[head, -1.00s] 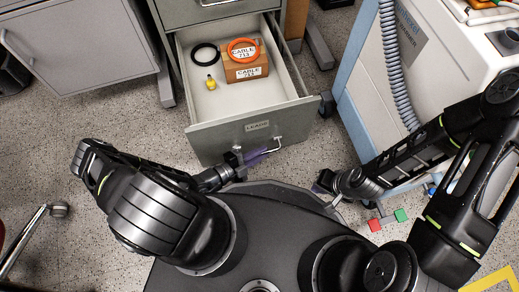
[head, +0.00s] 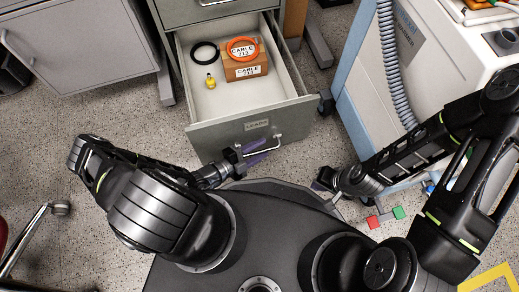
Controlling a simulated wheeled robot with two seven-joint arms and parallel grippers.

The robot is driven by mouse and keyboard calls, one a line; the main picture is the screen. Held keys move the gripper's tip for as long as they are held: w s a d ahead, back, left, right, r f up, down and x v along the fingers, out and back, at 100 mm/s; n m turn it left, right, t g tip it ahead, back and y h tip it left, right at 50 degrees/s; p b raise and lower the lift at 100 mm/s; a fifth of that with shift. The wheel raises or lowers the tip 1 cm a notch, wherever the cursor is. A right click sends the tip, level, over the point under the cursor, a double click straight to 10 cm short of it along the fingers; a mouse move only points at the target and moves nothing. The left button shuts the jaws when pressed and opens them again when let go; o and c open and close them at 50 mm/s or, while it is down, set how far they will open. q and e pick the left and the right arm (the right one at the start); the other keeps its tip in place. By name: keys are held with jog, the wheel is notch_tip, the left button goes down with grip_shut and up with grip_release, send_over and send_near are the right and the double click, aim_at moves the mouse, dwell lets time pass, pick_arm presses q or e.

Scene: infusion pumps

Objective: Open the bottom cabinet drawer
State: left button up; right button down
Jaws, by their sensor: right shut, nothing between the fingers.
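The bottom cabinet drawer (head: 212,148) is pulled far out, its inside visible from above. Its silver bar handle (head: 266,148) is on the front, below a label. My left gripper (head: 260,150) is at the left part of this handle, its two purple fingers parted with a gap between them. Whether a finger touches the handle is hard to tell. My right gripper (head: 320,182) is shut and empty, to the right of the drawer front, above my base.
In the drawer are an orange ring (head: 242,48) on a cardboard box (head: 247,66), a black ring (head: 204,52) and a small yellow item (head: 210,81). A white and blue machine (head: 365,100) with a grey hose stands at the right. A grey cabinet (head: 80,50) stands at the left.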

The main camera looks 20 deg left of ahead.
pick_arm(q)
notch_tip(320, 180, up, 7)
jog(key=p, duration=0.3)
jog(key=shift+r, duration=0.6)
